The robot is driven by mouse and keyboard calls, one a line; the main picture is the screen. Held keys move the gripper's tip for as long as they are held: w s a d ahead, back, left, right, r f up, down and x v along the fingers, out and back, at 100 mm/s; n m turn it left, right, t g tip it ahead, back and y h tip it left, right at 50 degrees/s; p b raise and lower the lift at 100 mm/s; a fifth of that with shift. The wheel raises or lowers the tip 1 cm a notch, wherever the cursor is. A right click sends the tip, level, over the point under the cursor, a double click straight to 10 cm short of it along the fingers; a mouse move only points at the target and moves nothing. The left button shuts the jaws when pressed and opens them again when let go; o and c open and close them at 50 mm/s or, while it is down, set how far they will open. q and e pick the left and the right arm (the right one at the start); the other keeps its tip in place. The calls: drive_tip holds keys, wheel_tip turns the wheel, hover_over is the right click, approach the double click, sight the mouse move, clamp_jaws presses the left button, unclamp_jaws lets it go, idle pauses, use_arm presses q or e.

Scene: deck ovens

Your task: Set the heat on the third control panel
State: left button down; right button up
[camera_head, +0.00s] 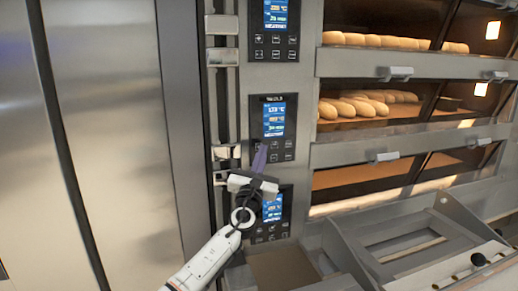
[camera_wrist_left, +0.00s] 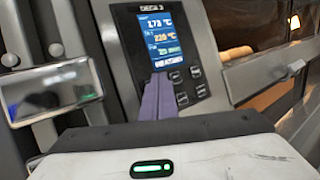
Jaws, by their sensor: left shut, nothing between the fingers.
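The control panel (camera_head: 287,128) in the middle of the column has a blue lit screen with dark buttons below it. In the left wrist view this panel (camera_wrist_left: 192,72) has a label that seems to read DECK 3, and its top line looks like 173 °C. My left gripper (camera_head: 260,158) is shut and empty, its purple fingers pointing up at the panel's left buttons. In the left wrist view the fingers (camera_wrist_left: 156,97) overlap the screen's lower left corner and hide the left buttons. I cannot tell whether they touch the panel. My right gripper is not in view.
Another panel (camera_head: 276,18) is above, and a lower panel (camera_head: 272,208) is partly behind my left gripper. Oven decks with loaves (camera_head: 355,107) and door handles (camera_head: 383,157) stand to the right. A metal rail (camera_head: 222,100) runs up the left side. A metal rack (camera_head: 400,245) is at lower right.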

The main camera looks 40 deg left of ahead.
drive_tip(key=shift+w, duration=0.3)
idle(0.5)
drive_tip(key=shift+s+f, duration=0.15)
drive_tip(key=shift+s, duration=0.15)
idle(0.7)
use_arm(q)
drive_tip(key=shift+a, duration=0.1)
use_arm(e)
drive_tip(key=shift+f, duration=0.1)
